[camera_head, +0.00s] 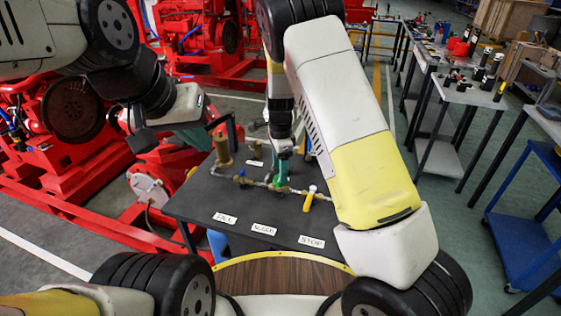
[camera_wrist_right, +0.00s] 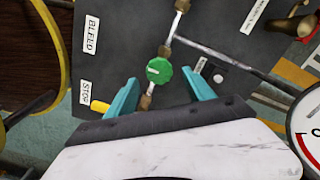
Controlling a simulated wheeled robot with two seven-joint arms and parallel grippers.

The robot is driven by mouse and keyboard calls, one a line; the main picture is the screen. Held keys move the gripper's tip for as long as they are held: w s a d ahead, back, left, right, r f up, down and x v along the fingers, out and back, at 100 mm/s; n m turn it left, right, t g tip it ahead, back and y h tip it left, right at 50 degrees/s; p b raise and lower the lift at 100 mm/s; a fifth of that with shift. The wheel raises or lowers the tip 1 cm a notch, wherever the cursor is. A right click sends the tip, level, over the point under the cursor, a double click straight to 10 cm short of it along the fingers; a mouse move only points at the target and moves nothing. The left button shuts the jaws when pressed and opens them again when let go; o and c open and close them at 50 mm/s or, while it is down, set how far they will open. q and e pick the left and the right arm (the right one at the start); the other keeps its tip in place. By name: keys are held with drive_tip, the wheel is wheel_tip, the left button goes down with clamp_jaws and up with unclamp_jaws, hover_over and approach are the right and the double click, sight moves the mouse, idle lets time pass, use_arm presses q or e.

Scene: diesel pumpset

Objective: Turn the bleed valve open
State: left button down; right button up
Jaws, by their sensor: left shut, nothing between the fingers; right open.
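The bleed valve's round green knob (camera_wrist_right: 159,70) sits on a brass pipe fitting in the right wrist view, near the BLEED label (camera_wrist_right: 91,34). My right gripper (camera_wrist_right: 160,74) is open, with one teal finger on each side of the knob. I cannot tell whether either finger touches it or how deep they reach. In the head view my right gripper (camera_head: 283,168) comes down over the pipe line and largely hides the knob. My left gripper (camera_head: 196,138) is shut and empty, apart from the valve, left of the black bench (camera_head: 190,203).
A yellow handle (camera_head: 310,198) is near the STOP label (camera_head: 311,242), close to my right gripper. A blue handle (camera_head: 243,173) and a brass cylinder (camera_head: 222,148) stand left on the bench. Red engines (camera_head: 60,120) stand to the left. The bench front holds only labels.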

drive_tip(key=shift+f, duration=1.55)
clamp_jaws()
